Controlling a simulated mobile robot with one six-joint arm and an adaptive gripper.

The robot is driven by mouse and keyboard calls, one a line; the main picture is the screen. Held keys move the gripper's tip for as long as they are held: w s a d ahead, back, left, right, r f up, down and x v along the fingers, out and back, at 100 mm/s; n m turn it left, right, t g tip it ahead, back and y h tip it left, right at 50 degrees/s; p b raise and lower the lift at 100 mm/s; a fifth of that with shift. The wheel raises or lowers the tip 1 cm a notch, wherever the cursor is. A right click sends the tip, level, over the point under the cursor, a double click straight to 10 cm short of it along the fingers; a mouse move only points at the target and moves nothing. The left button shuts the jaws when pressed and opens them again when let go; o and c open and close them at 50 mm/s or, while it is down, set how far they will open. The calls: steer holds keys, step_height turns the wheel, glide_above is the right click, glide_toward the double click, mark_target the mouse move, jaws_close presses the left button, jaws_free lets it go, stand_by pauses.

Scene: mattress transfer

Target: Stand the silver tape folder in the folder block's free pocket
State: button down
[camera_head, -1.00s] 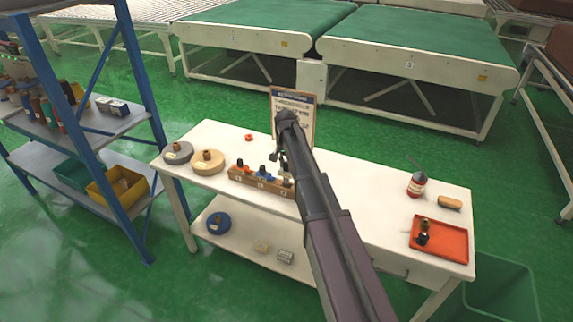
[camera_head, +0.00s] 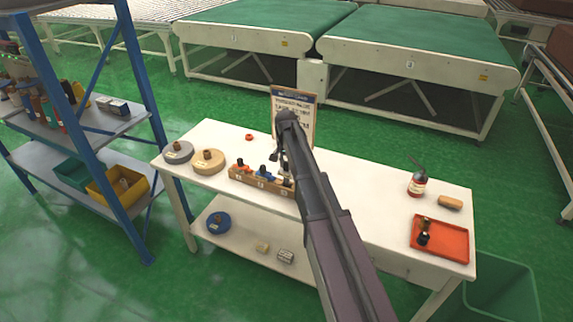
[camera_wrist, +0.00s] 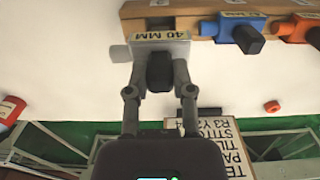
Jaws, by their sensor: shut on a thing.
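The silver tape folder (camera_wrist: 145,46), with a "40 MM" label and a dark grip, shows in the wrist view. My gripper (camera_wrist: 160,72) is shut on its dark grip. The wooden folder block (camera_wrist: 192,22) runs along the top of the wrist view; the silver folder overlaps its left end there. A blue folder (camera_wrist: 240,36) and an orange folder (camera_wrist: 293,29) stand in its other pockets. In the head view, my gripper (camera_head: 284,163) is at the right end of the block (camera_head: 243,178). I cannot tell whether the silver folder is inside the pocket.
A framed sign (camera_head: 304,104) stands behind my gripper on the white table (camera_head: 350,190). Grey (camera_head: 177,155) and tan (camera_head: 202,168) rolls lie left of the block. A bottle (camera_head: 417,187), a brown object (camera_head: 450,202) and a red tray (camera_head: 452,240) are at the right. The table's middle right is clear.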

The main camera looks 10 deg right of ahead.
mark_target(286, 171)
steer(key=shift+f+b, duration=2.65)
steer(key=shift+f, duration=0.05)
stand_by(0.3)
steer(key=shift+c, duration=2)
jaws_free()
steer(key=shift+r, duration=0.15)
step_height(286, 171, up, 11)
steer(key=p, duration=1.1)
steer(key=shift+r, duration=0.1)
steer(key=shift+s, duration=0.1)
steer(key=s+n, duration=0.7)
steer(key=s, duration=2.2)
steer(key=shift+a, duration=0.25)
